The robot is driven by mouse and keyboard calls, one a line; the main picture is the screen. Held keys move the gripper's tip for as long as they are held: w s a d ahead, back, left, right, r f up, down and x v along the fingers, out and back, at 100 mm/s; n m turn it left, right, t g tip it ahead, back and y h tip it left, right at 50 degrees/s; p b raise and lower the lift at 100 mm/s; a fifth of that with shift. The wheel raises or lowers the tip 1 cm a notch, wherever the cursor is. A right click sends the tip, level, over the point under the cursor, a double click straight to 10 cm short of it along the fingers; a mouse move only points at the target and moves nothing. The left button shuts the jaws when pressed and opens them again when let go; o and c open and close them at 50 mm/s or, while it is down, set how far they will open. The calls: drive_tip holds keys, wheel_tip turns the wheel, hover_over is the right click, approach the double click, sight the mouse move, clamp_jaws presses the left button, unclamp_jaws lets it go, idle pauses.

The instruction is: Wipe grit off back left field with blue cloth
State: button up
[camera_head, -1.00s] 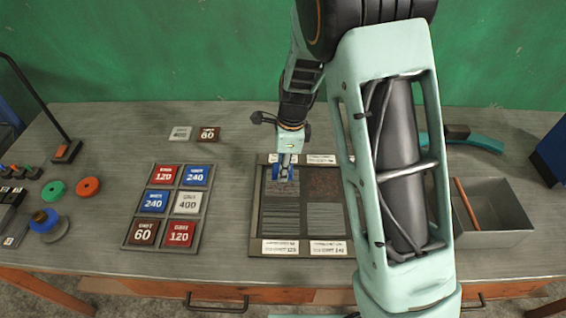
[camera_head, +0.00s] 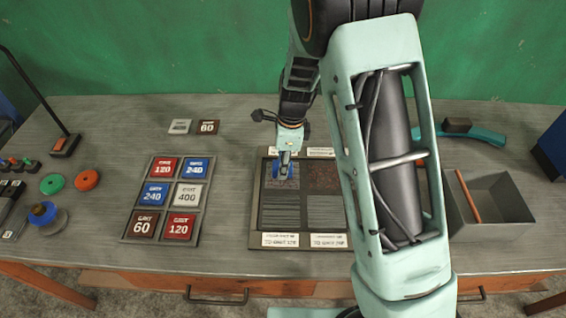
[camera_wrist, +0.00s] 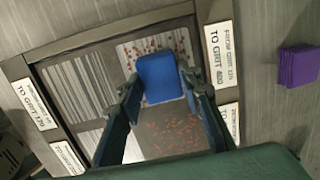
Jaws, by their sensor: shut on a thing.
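My gripper (camera_head: 284,165) is shut on the blue cloth (camera_wrist: 160,78), a small folded pad between its two fingertips. The cloth is over the back left field (camera_head: 292,184) of a framed four-field panel (camera_head: 255,215) and appears to be on its surface. Reddish specks of grit show on this field around the cloth in the wrist view (camera_wrist: 130,52); the part under the cloth is hidden. The back right field (camera_head: 325,178) also bears reddish specks. The striped front left field (camera_head: 282,210) looks free of specks.
White label plates (camera_head: 280,240) line the panel's edges. A purple folded pad (camera_wrist: 298,66) lies beside the panel in the wrist view. A tray of grit blocks (camera_head: 151,213) stands left and an open grey bin (camera_head: 500,212) right. My arm hides part of the panel's right side.

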drive_tip(key=shift+f+b, duration=0.45)
drive_tip(key=shift+f, duration=0.3)
drive_tip(key=shift+r, duration=0.1)
drive_tip(key=shift+a+p, duration=0.4)
drive_tip(key=shift+a, duration=0.6)
drive_tip(key=shift+d, duration=0.1)
drive_tip(key=shift+d+b, duration=0.35)
drive_tip(key=shift+d, duration=1.55)
drive_tip(key=shift+a, duration=0.15)
drive_tip(key=shift+a+p, duration=0.7)
drive_tip(key=shift+a, duration=1.15)
